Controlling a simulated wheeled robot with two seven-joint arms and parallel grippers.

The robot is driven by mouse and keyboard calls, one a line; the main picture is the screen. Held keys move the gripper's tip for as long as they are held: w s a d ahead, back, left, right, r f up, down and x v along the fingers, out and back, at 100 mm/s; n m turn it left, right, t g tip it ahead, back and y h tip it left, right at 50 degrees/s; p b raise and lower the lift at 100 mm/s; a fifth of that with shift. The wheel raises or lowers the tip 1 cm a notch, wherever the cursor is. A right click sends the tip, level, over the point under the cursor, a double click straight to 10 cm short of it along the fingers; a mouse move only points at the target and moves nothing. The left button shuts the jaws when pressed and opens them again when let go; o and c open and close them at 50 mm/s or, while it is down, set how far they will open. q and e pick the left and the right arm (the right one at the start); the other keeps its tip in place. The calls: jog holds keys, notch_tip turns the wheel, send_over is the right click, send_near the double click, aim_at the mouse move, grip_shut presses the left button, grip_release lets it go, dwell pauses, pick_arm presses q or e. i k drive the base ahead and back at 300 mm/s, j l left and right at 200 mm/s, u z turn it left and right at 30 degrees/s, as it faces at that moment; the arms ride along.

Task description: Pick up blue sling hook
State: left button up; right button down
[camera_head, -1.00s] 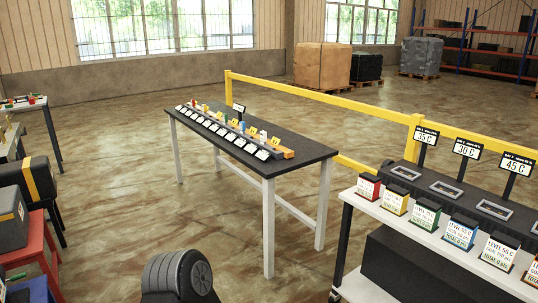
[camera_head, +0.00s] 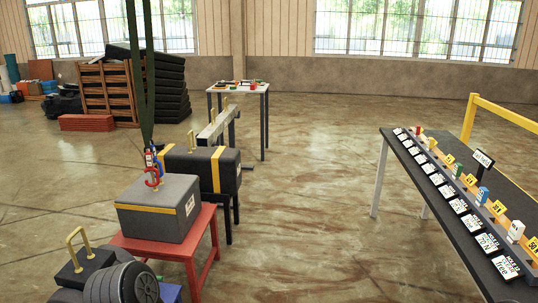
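Two dark green sling straps (camera_head: 140,70) hang down from the top edge at the left of the head view. At their lower end is a small cluster of hooks just above a grey box. A blue hook (camera_head: 149,158) is in this cluster, small and partly hidden by the other parts. A red hook (camera_head: 153,178) hangs below it, close to or touching the top of the grey box (camera_head: 158,210). I cannot tell whether they touch. Neither of my grippers is in view.
The grey box sits on a red stool (camera_head: 212,250). Behind it a black block with a yellow band (camera_head: 216,168) stands on a dark stand. A black block with a yellow handle (camera_head: 80,265) is at bottom left. A long dark table (camera_head: 455,245) stands right. Floor between is open.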

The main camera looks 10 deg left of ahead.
aim_at(154, 153)
jog(key=i+u, duration=0.1)
jog(key=i, duration=2.45)
jog(key=i+l+u, duration=0.1)
jog(key=i+u, duration=0.2)
jog(key=i+l+u, duration=0.3)
jog(key=i, duration=0.15)
jog(key=i+l+u, duration=0.85)
jog(key=l, duration=0.2)
jog(key=i+l+u, duration=0.3)
jog(key=l, duration=0.15)
jog(key=i+l+u, duration=0.15)
jog(key=l+u, duration=0.15)
jog(key=l, duration=0.2)
jog(key=i+l+u, duration=0.1)
jog(key=l+u, duration=0.2)
jog(key=l, duration=0.25)
